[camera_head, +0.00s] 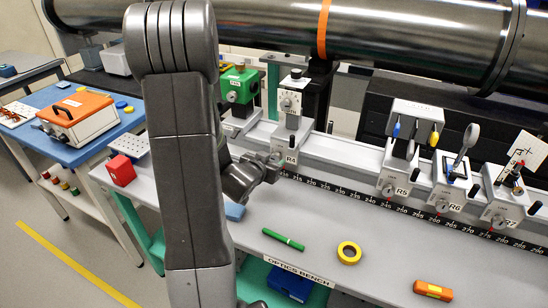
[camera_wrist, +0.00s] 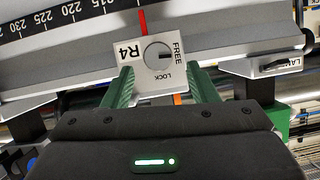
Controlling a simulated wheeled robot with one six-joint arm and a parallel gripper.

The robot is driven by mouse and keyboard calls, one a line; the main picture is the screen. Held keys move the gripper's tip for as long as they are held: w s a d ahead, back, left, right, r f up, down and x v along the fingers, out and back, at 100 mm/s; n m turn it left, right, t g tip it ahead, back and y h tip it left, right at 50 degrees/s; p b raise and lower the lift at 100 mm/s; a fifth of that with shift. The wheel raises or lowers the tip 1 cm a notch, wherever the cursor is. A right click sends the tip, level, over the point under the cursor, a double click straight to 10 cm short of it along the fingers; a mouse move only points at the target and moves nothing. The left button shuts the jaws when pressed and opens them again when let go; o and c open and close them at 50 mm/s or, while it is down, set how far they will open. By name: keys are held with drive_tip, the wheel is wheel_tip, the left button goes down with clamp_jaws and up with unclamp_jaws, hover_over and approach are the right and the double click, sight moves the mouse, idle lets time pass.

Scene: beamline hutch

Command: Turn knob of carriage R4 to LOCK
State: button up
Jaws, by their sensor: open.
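Carriage R4 (camera_head: 293,135) sits on the bench rail in the head view, carrying a white boxed device (camera_head: 290,101). In the wrist view its plate shows the R4 label (camera_wrist: 130,51) and a round grey knob (camera_wrist: 157,55). The knob's dark mark points right, toward the word FREE; the word LOCK is printed below the knob. My gripper (camera_wrist: 163,86) is open and empty, its green fingers apart on either side of the plate's lower part. In the head view my gripper (camera_head: 276,166) is just in front of R4. I cannot tell whether it touches anything.
Carriages R5 (camera_head: 393,184), R6 (camera_head: 447,197) and R7 (camera_head: 502,212) stand to the right on the rail. A green marker (camera_head: 283,239), a yellow tape roll (camera_head: 349,253) and an orange tool (camera_head: 433,290) lie on the bench. A large steel pipe (camera_head: 420,35) runs above.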

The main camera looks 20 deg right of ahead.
sight(275, 158)
drive_tip(key=shift+x, duration=1.75)
drive_tip(key=shift+c, duration=0.2)
drive_tip(key=shift+s+f, duration=0.1)
drive_tip(key=c, duration=0.9)
